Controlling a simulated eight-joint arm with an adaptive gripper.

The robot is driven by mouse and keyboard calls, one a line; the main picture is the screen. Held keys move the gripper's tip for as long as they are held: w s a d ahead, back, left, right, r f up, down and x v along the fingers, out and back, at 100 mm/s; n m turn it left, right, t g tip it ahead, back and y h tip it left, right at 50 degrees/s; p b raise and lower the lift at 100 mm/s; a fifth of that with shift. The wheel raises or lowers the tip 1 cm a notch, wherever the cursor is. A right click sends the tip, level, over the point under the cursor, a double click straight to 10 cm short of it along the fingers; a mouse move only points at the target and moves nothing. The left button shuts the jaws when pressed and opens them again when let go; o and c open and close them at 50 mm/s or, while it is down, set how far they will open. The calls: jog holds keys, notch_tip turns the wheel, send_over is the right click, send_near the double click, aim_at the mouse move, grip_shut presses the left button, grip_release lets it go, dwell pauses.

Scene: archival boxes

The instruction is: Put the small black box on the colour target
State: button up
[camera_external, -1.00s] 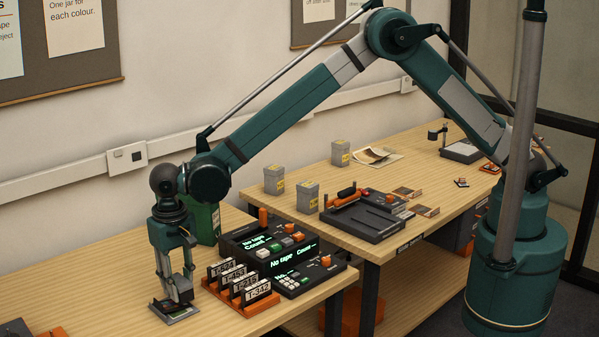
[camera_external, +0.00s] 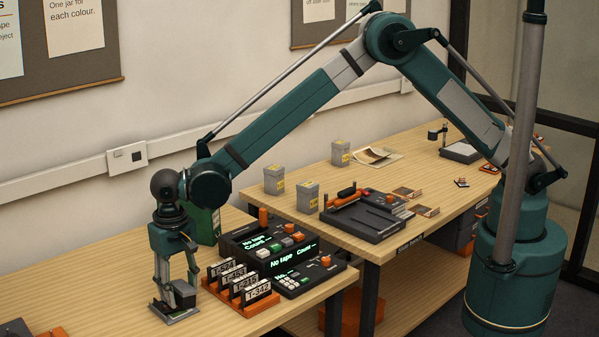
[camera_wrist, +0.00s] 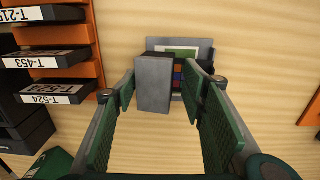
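The small black box (camera_external: 182,294) stands upright at the colour target (camera_external: 171,314), a flat dark-edged card on the near table. In the wrist view the box (camera_wrist: 153,83) shows a grey face. It covers the lower left part of the colour target (camera_wrist: 207,46), whose pale green patch and coloured squares show beside and behind it. It looks to rest on the card, though its underside is hidden. My gripper (camera_wrist: 158,85) is open around the box, with one finger on each side. A gap shows at the right finger. The gripper (camera_external: 174,287) points down.
An orange rack (camera_external: 240,290) with labelled black cassettes stands just right of my gripper. Black counter consoles (camera_external: 290,265) and a green container (camera_external: 205,222) stand behind. Bare wood lies left of the target, with dark and orange items (camera_external: 30,330) at the lower left.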

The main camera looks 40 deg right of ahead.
aim_at(180, 286)
dwell(0.3)
notch_tip(180, 286, up, 13)
jog(key=p, duration=0.1)
jog(key=shift+f, duration=0.15)
dwell(0.5)
dwell(0.5)
dwell(0.4)
